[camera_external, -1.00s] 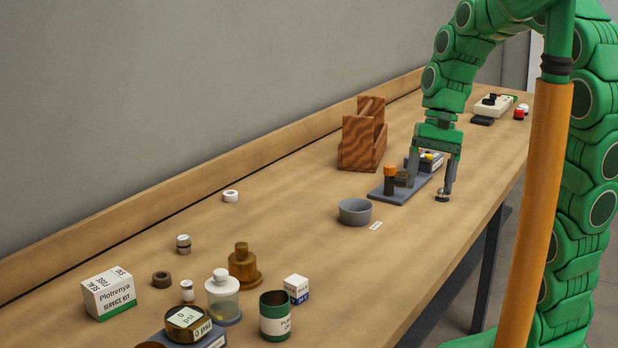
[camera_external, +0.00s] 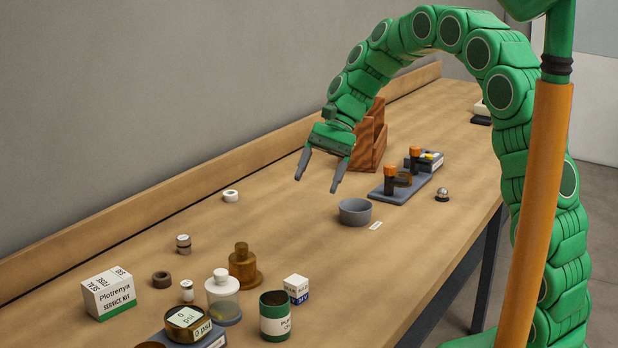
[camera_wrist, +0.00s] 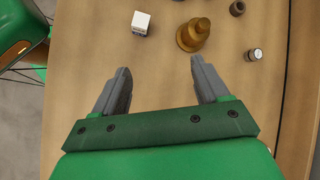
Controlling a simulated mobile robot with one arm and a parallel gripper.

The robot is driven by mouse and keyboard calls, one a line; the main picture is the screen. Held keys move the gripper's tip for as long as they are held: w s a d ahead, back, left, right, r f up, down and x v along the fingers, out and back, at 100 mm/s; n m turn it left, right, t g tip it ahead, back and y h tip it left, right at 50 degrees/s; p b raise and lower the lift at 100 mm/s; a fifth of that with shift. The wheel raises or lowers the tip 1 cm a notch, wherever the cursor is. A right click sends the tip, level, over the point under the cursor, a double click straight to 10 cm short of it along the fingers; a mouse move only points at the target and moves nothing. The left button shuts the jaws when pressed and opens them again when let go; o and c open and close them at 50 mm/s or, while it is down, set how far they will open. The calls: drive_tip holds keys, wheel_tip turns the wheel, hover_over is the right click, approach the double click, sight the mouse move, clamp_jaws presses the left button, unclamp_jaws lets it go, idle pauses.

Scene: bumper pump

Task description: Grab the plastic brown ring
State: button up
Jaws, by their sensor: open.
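The brown ring (camera_external: 161,279) lies flat on the workbench at the left in the external view, between the white service kit box and a small capped cylinder. It also shows at the top edge of the wrist view (camera_wrist: 237,8), partly cut off. My gripper (camera_external: 318,184) is open and empty, raised above the middle of the bench and pointing down, well away from the ring. In the wrist view my fingers (camera_wrist: 161,68) are spread with bare wood between them.
An amber stepped bottle (camera_external: 243,266) stands right of the ring, with a white-capped jar (camera_external: 223,296) in front. The service kit box (camera_external: 109,293) is at its left. A capped cylinder (camera_external: 183,244) stands behind it.

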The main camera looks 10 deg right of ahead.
drive_tip(key=w+a+f+m+g+y, duration=0.1)
drive_tip(key=w+a+f, duration=0.25)
drive_tip(key=a, duration=0.55)
drive_tip(key=w+a+f+m+g+y, duration=0.15)
drive_tip(key=a+f, duration=0.25)
drive_tip(key=a, duration=0.5)
drive_tip(key=m+g+y, duration=0.1)
drive_tip(key=g, duration=0.1)
approach(158, 280)
drive_tip(key=shift+w+d+r, duration=0.1)
drive_tip(key=shift+w+d, duration=0.1)
drive_tip(key=shift+w, duration=0.3)
drive_tip(key=shift+w+d+r, duration=0.1)
drive_tip(key=shift+w+d, duration=0.1)
drive_tip(key=shift+w, duration=0.25)
drive_tip(key=shift+s+a+f, duration=0.2)
drive_tip(key=shift+a+f, duration=0.1)
drive_tip(key=shift+a, duration=0.05)
drive_tip(key=shift+x, duration=1.2)
drive_tip(key=shift+f+x, duration=0.2)
drive_tip(key=shift+x, duration=2.45)
drive_tip(key=shift+d, duration=0.15)
drive_tip(key=c, duration=1.1)
drive_tip(key=shift+r, duration=0.15)
